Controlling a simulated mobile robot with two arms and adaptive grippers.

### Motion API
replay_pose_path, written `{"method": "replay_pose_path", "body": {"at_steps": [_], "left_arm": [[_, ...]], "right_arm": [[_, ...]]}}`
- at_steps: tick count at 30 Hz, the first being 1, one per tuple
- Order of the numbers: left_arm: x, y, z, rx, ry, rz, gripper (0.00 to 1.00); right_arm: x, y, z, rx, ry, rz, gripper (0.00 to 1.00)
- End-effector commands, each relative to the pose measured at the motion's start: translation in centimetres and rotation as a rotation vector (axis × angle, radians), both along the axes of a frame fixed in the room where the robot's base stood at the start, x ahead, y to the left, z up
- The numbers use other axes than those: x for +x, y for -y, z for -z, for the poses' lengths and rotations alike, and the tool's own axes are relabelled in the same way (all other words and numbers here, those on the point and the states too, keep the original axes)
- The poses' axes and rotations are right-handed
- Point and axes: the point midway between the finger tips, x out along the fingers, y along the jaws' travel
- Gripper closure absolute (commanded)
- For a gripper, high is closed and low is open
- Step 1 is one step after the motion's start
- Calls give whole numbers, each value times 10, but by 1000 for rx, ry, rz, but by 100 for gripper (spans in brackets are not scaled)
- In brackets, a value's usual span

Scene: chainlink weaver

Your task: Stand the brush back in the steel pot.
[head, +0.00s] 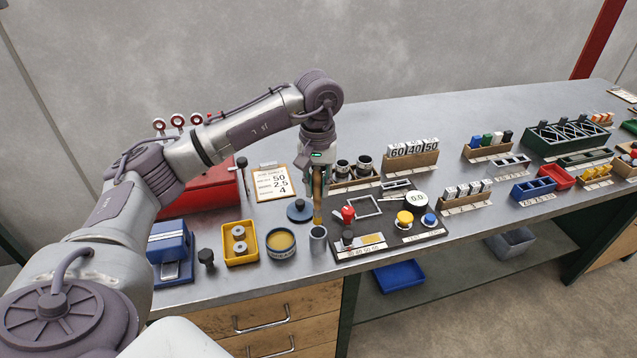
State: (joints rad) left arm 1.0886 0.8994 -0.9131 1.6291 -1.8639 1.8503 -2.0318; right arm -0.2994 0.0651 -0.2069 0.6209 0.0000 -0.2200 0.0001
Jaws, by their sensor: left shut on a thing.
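My left gripper (316,186) points straight down over the front middle of the bench and is shut on the brush (317,210). The brush hangs upright, its yellowish lower end downward; its upper part is hidden between the fingers. The small steel pot (318,244) stands upright on the bench directly below the brush in the picture. The brush's lower end appears at or just above the pot's rim; I cannot tell whether it is inside. My right gripper is out of view.
Left of the pot stand an open tin of yellow paste (281,252), a dark round lid (300,210) and a yellow tray (239,258). A dark board (400,242) with knobs lies close on the right. A clipboard (275,182) lies behind. The bench's front edge is near.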

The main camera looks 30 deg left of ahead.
Motion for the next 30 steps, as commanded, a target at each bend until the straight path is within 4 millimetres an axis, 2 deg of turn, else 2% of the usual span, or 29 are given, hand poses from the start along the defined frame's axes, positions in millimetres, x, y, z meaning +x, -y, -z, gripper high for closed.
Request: {"method": "replay_pose_path", "body": {"at_steps": [1, 12, 24, 30], "left_arm": [[0, 0, 8, 0, -1, 0, 100], [0, 0, 45, 0, -1, 0, 100], [0, 0, 84, 0, 0, -1, 100], [0, 0, 90, -1, 1, -1, 100]], "right_arm": [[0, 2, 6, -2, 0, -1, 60], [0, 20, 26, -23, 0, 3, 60], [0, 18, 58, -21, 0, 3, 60], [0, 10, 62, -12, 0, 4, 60]]}}
